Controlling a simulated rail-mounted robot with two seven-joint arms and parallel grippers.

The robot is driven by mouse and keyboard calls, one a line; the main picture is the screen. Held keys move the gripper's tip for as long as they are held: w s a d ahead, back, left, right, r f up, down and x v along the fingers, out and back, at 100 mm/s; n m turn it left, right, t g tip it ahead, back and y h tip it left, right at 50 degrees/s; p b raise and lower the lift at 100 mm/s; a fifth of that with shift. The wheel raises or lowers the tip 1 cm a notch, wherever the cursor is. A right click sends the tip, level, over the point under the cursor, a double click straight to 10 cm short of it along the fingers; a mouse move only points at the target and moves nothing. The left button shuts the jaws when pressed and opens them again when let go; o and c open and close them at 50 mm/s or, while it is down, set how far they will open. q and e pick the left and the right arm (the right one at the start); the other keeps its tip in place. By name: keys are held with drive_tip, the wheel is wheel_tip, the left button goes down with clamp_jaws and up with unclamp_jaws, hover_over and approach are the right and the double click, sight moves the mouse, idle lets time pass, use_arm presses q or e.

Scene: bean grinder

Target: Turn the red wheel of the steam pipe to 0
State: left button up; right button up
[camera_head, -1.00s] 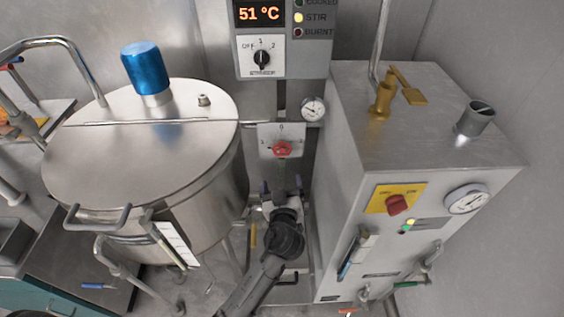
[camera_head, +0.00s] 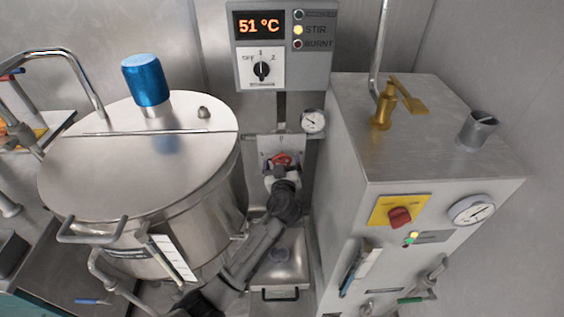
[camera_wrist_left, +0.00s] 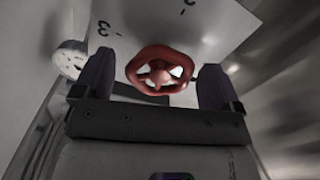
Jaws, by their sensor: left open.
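The red wheel (camera_head: 281,159) sits on a pale dial plate (camera_head: 263,143) between the kettle and the grey box. My left gripper (camera_head: 281,172) is just below and in front of the wheel in the head view, hiding its lower part. In the left wrist view my left gripper (camera_wrist_left: 159,88) is open, with one dark finger on each side of the red wheel (camera_wrist_left: 158,72). Gaps show between the fingers and the rim there. Part of the plate's scale (camera_wrist_left: 150,22), including a 3, shows behind the wheel. My right gripper is not in view.
A large steel kettle (camera_head: 120,175) stands to the left and a grey box (camera_head: 420,140) with a gauge to the right. A control panel reading 51 °C (camera_head: 284,45) is above. A small pressure gauge (camera_head: 312,121) is beside the plate.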

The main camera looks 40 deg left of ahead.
use_arm(q)
drive_tip(key=shift+w+a, duration=0.4)
drive_tip(key=c, duration=0.9)
